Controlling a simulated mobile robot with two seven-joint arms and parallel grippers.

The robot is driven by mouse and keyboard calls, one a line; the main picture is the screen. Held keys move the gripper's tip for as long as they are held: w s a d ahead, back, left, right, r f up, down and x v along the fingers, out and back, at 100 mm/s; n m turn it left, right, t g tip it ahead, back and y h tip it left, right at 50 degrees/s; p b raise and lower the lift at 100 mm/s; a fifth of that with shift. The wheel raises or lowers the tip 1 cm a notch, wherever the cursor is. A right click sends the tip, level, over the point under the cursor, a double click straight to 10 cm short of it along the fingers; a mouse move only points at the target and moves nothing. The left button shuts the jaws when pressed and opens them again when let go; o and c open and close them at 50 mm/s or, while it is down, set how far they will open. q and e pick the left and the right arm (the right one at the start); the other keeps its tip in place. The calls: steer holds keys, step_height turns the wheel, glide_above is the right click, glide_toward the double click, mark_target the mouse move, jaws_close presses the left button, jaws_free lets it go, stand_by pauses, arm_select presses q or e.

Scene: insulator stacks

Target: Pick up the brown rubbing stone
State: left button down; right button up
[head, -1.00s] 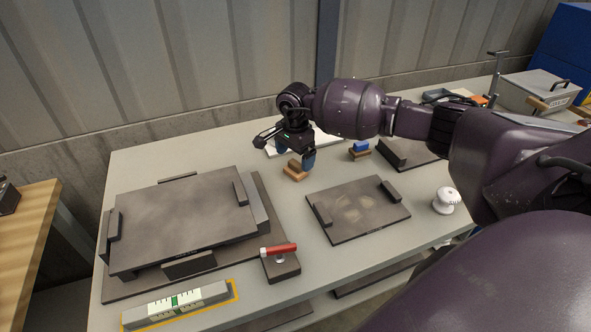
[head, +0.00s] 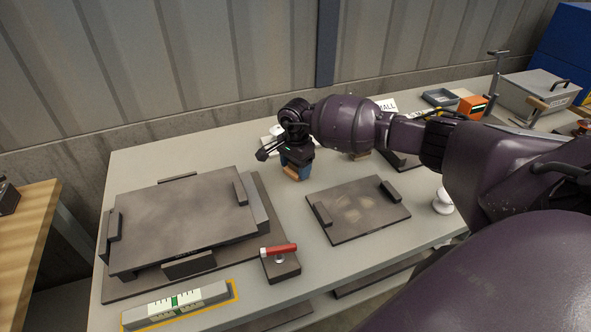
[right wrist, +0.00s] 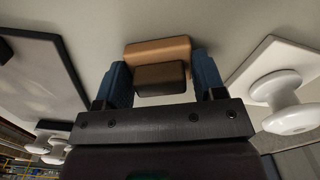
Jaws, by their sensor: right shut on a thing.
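The brown rubbing stone (head: 293,174) stands on the grey table between the large plates. In the right wrist view, its wider tan part (right wrist: 157,48) and a darker brown block (right wrist: 160,77) lie between the blue fingers. My right gripper (head: 297,166) reaches down over it and is shut on it. In the head view the fingers and wrist hide much of the stone. In the right wrist view the fingers of my right gripper (right wrist: 160,82) stand at both sides of the darker block. My left gripper is not in view.
A dark plate with worn patches (head: 357,212) lies right of the stone. A larger plate stack (head: 185,220) is at left. A red-handled block (head: 281,264) is in front. White spool-shaped insulators (right wrist: 277,97) stand near the gripper, one on a white pad.

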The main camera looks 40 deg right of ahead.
steer(key=shift+r, duration=0.15)
step_height(320, 180, up, 20)
steer(key=shift+f, duration=0.1)
stand_by(0.5)
